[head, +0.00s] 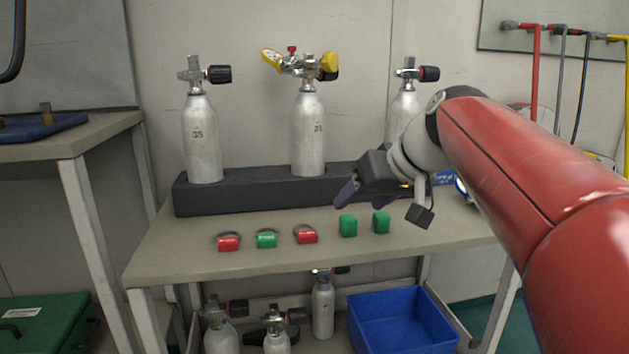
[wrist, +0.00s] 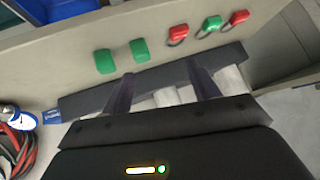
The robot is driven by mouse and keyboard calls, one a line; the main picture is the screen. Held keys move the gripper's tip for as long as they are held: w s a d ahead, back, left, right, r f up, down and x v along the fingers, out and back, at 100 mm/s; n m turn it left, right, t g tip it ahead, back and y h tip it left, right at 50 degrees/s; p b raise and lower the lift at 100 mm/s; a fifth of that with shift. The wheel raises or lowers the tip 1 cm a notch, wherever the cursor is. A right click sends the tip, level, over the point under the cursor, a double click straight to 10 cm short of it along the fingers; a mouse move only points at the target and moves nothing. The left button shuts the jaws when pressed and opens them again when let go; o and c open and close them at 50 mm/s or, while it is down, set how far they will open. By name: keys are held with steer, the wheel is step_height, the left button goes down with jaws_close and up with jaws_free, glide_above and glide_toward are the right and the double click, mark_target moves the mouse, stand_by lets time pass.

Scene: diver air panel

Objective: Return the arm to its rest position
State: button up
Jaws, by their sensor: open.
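My gripper (head: 362,198) hangs over the right part of the table (head: 190,262), in front of the dark cylinder rack and left of the right cylinder. Its two dark purple fingers are spread and empty; they also show in the wrist view (wrist: 160,90). My red arm reaches in from the right. Two green blocks (head: 348,226) (head: 381,222) lie on the table just below and in front of the gripper, apart from it. A red tag (head: 229,243), a green tag (head: 266,239) and another red tag (head: 306,235) lie further left.
Three silver cylinders (head: 203,140) (head: 308,135) (head: 402,115) stand in the dark rack (head: 245,194); the middle one carries a yellow-handled fitting (head: 300,63). A blue bin (head: 400,325) and more cylinders sit below the table. Coloured hoses (head: 536,75) hang at the right wall.

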steer(key=s+d+f+m+g+h, duration=0.1)
steer(key=s+d+f+m+h, duration=0.2)
steer(key=s+f, duration=0.8)
steer(key=s+d+f+m+h, duration=0.15)
steer(key=s+d+f, duration=0.25)
steer(key=s+f, duration=0.7)
step_height(320, 180, up, 14)
steer(key=p, duration=1.3)
steer(key=shift+h, duration=0.35)
